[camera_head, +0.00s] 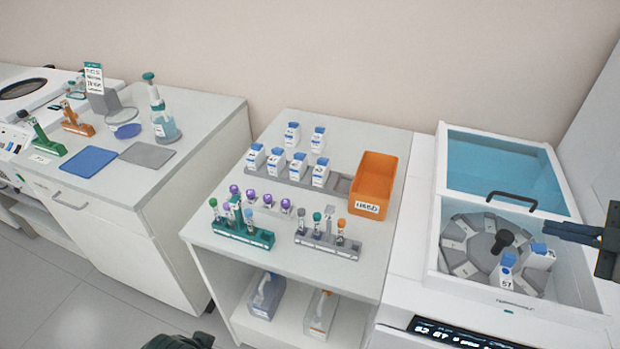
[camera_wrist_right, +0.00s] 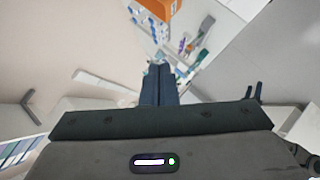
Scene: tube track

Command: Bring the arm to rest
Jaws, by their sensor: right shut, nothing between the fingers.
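My right gripper (camera_head: 550,229) comes in from the right edge of the head view. Its dark blue fingers point left above the right side of the open white centrifuge (camera_head: 433,240). In the right wrist view the fingers (camera_wrist_right: 158,72) lie together, shut and empty. My left gripper does not show; only a dark shape, which I cannot make out, is at the bottom edge of the head view.
The centrifuge lid is up, and blue-capped bottles (camera_head: 507,270) sit in its rotor (camera_head: 470,233). The middle table (camera_head: 275,140) holds tube racks (camera_head: 243,234), several bottles and an orange bin (camera_head: 385,175).

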